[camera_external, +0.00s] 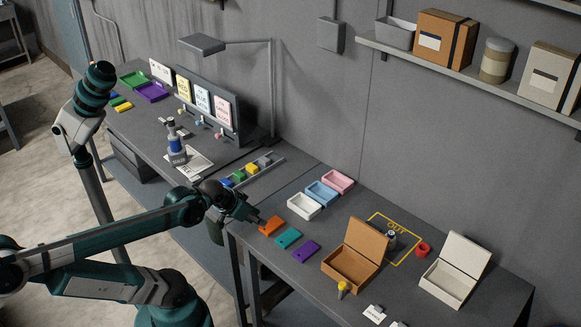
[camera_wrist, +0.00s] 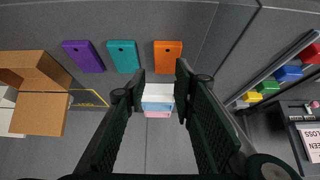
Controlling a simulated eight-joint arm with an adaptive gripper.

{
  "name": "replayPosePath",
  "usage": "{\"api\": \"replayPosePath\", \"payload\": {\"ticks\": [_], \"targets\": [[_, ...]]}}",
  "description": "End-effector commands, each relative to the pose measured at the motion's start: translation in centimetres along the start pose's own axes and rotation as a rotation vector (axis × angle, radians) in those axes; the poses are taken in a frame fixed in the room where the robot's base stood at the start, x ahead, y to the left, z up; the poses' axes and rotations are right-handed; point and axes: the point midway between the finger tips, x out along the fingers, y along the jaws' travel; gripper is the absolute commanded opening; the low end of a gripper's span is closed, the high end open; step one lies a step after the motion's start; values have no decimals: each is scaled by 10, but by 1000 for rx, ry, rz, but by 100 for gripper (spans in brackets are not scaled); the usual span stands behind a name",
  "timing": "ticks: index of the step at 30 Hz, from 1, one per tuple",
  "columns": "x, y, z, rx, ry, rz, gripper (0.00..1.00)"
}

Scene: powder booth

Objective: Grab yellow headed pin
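A small yellow-headed piece (camera_external: 343,287), apparently the pin, is at the front of the bench, just in front of the open brown box. Its lower part is too small to make out clearly. I cannot find it in the wrist view. My gripper (camera_external: 256,216) is over the bench's front edge, left of and well apart from the yellow-headed piece, close to the orange block. In the wrist view my gripper (camera_wrist: 160,72) has its two fingers apart, with no object held between them. The white, blue and pink trays show beyond the gap.
Orange (camera_external: 271,226), teal (camera_external: 288,238) and purple (camera_external: 306,250) blocks lie between my gripper and the brown box (camera_external: 352,266). White (camera_external: 304,206), blue (camera_external: 322,193) and pink (camera_external: 338,181) trays stand behind. A white box (camera_external: 450,281) is open at right.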

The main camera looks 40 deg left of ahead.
Motion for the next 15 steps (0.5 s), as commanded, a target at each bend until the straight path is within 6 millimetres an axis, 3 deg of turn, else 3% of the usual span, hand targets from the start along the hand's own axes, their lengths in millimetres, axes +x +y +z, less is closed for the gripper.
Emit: {"api": "replayPosePath", "payload": {"ticks": [7, 15], "targets": [[-5, 0, -4, 0, 0, 0, 26], [-26, 0, -18, 0, 0, 0, 26]]}}
